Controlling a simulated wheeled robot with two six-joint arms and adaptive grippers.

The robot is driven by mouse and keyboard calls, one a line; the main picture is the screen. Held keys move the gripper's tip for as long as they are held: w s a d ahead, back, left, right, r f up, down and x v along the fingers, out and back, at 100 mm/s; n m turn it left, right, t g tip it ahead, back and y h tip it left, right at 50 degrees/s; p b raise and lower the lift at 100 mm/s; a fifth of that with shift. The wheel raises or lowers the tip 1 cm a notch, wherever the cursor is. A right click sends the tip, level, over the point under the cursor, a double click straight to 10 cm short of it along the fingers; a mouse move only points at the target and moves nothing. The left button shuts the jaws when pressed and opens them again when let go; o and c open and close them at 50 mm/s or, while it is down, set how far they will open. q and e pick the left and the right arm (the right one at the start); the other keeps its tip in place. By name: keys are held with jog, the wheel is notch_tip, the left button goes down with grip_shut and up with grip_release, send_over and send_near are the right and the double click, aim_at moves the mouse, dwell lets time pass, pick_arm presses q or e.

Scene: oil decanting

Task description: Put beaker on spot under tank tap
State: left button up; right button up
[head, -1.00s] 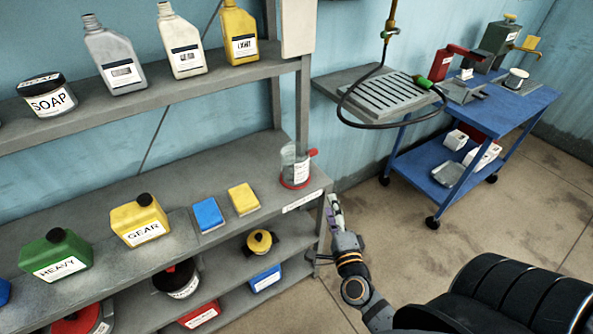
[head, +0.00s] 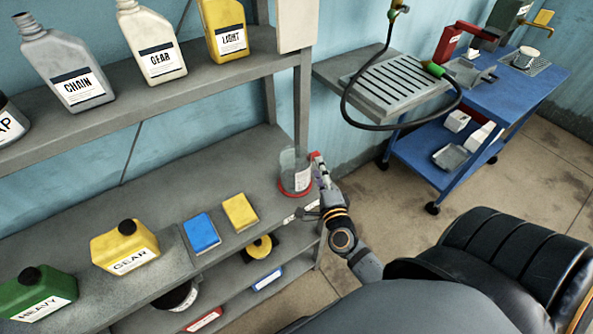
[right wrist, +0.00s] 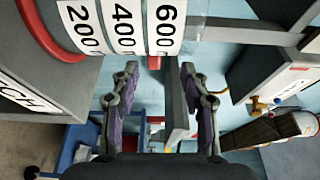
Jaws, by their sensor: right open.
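The beaker (head: 294,172), clear with a red base and a red handle, stands upright on the grey shelf near its right end. My right gripper (head: 317,170) is at the beaker's right side, by the handle. In the right wrist view, the beaker's scale strips (right wrist: 122,28) are at the top. My open right gripper (right wrist: 160,72) has its fingers spread, with the red handle (right wrist: 154,62) between the tips. It is not gripped. The green tank (head: 506,14) with a yellow tap (head: 543,18) is on the blue cart (head: 500,98).
A drain tray (head: 398,82) with a looping black hose (head: 345,105) lies between shelf and cart.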

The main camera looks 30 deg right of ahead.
aim_at(312, 154)
jog(key=shift+x, duration=1.15)
jog(key=shift+p+x, duration=0.35)
jog(key=shift+x, duration=0.7)
jog(key=w, duration=0.2)
jog(key=shift+w+d+f, duration=0.2)
jog(key=shift+w+f, duration=0.1)
jog(key=shift+f, duration=0.05)
jog(key=shift+w+d+f, duration=0.1)
jog(key=shift+w, duration=0.15)
pick_arm(q)
jog(key=shift+w+r, duration=0.75)
jog(key=shift+w, duration=0.15)
pick_arm(e)
jog(key=shift+s, duration=0.15)
jog(key=shift+c, duration=0.9)
pick_arm(q)
jog(key=shift+s, duration=0.15)
pick_arm(e)
grip_shut()
